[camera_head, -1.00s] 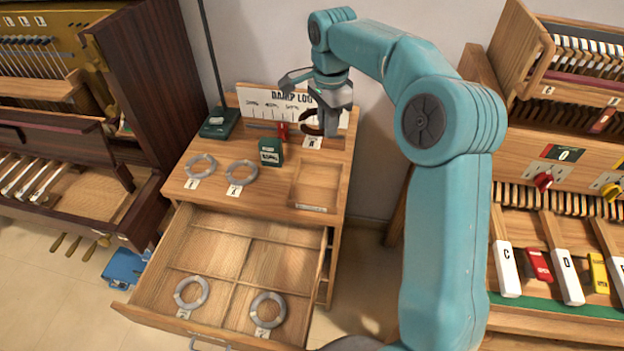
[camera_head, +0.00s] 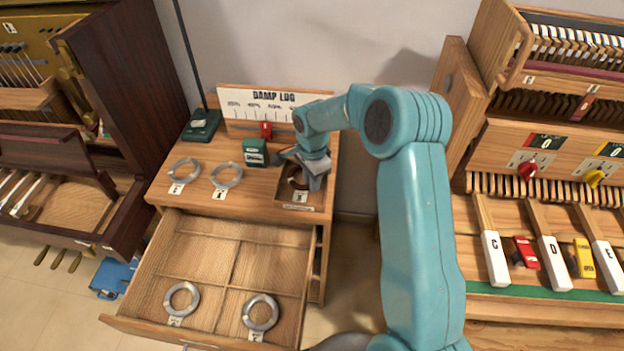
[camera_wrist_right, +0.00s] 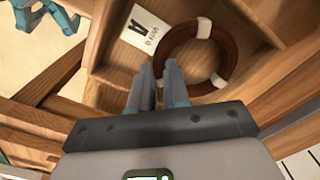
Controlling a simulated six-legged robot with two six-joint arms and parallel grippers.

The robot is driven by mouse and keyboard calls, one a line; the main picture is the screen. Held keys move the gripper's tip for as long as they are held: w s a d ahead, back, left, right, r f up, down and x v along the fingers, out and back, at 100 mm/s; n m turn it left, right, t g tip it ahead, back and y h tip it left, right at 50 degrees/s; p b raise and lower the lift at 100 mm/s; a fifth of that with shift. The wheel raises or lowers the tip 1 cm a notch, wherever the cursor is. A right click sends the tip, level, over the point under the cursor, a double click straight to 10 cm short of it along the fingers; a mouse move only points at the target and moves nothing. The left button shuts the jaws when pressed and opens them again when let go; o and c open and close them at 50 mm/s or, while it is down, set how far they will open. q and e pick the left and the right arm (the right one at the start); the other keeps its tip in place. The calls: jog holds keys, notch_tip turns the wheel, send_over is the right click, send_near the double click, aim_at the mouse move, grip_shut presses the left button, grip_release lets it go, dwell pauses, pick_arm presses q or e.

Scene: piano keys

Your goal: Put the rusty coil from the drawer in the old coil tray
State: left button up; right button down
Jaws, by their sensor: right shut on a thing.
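The rusty coil (camera_head: 293,178) is a dark brown ring with pale bands and a white tag marked "A". My right gripper (camera_head: 311,183) holds it at the old coil tray (camera_head: 281,197), a square recess at the front right of the cabinet top. In the right wrist view, the gripper's fingers (camera_wrist_right: 160,82) are closed at the near left rim of the coil (camera_wrist_right: 233,50). The coil lies within the tray's wooden walls (camera_wrist_right: 255,20); I cannot tell if it touches the floor. The open drawer (camera_head: 190,262) has two grey coils in its front compartments. My left gripper is not in view.
Two tagged grey coils (camera_head: 184,170) (camera_head: 226,175) lie on the cabinet top, left of a small green box (camera_head: 254,152). A "DAMP LOG" board (camera_head: 270,104) stands behind. The drawer's back compartments are empty. A keyboard cabinet (camera_head: 545,225) stands at right.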

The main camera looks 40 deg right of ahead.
jog(key=shift+w+f, duration=0.15)
jog(key=shift+f, duration=0.15)
jog(key=shift+s+r, duration=0.2)
jog(key=shift+w+f, duration=0.1)
jog(key=shift+f, duration=0.2)
jog(key=c, duration=1.1)
grip_release()
jog(key=shift+r, duration=0.1)
